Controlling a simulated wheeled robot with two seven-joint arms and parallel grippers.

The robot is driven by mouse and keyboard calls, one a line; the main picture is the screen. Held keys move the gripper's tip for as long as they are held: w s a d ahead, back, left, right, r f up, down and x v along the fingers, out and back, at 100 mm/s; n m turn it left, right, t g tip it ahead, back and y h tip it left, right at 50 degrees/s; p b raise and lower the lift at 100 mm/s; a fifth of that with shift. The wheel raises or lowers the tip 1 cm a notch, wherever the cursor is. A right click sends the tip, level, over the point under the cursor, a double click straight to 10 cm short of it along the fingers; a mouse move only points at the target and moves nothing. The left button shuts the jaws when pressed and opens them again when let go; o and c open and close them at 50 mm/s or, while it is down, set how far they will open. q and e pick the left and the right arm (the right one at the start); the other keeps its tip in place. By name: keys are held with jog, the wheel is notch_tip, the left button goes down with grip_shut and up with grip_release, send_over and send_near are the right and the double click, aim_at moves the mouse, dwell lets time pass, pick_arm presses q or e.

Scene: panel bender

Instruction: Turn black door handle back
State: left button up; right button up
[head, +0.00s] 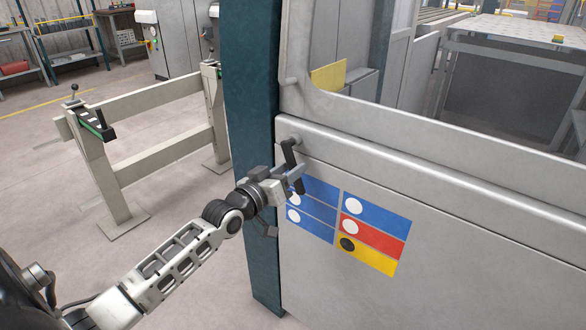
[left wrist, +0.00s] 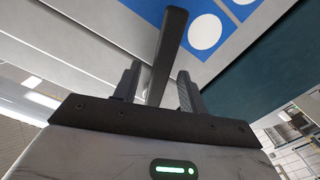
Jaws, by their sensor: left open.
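The black door handle (head: 289,152) is on the grey door panel (head: 420,180), near its left edge. It hangs down at a slight tilt in the head view. My left gripper (head: 297,176) is at the lower part of the handle. In the left wrist view the handle (left wrist: 167,50) stands between the two fingers of the open gripper (left wrist: 157,85), with gaps visible on both sides. Contact with the fingers cannot be told. My right gripper is not in view.
A dark teal post (head: 250,100) stands just left of the door. Blue, red and yellow safety labels (head: 372,239) are on the panel to the right of the gripper. A beige rail frame (head: 150,100) stands on the floor at left. Open floor lies between them.

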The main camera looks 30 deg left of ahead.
pick_arm(q)
jog(key=shift+w, duration=0.95)
jog(key=shift+d, duration=0.1)
grip_shut()
